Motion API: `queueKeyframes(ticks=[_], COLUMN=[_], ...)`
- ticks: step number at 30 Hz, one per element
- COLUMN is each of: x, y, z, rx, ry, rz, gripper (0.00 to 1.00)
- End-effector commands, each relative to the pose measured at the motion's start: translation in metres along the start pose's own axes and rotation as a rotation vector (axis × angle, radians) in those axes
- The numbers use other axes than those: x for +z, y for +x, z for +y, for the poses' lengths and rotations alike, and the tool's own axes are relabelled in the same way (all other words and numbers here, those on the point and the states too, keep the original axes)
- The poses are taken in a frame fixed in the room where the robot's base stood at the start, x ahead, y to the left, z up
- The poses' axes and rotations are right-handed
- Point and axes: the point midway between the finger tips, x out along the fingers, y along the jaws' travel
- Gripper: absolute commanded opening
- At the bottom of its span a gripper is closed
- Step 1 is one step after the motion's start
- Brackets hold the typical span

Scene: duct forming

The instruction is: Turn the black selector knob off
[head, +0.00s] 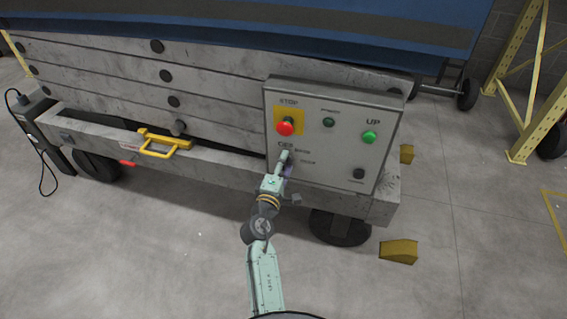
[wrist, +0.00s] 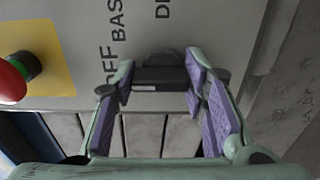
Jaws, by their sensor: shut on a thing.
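The black selector knob (wrist: 160,77) sits on the grey control panel (wrist: 215,25), between the fingers of my gripper (wrist: 158,78) in the wrist view. The purple-padded fingers are shut on it, one on each side. A small pale mark shows on the knob's near face. Lettering reading OFF, BAS and part of another word lies beside it; which one the knob points at I cannot tell. In the head view my gripper (head: 286,160) is at the lower left of the panel (head: 335,105) and hides the knob.
A red stop button (head: 285,128) on a yellow plate is just above my gripper; it also shows in the wrist view (wrist: 14,77). A green button (head: 369,137) and a dark control (head: 358,174) are farther right. A yellow handle (head: 163,145) is left on the lift.

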Motion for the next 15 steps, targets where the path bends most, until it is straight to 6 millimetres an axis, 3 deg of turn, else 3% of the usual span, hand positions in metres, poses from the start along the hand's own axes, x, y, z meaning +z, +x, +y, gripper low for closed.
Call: queueKeyframes(ticks=[13, 14, 15], x=[0.0003, 0.0003, 0.0003], y=[0.001, 0.001, 0.0009], z=[0.002, 0.002, 0.0019], rx=[0.004, 0.004, 0.004], ry=[-0.013, -0.013, -0.012], rz=[0.0, 0.0, 0.0], gripper=[0.12, 0.41, 0.43])
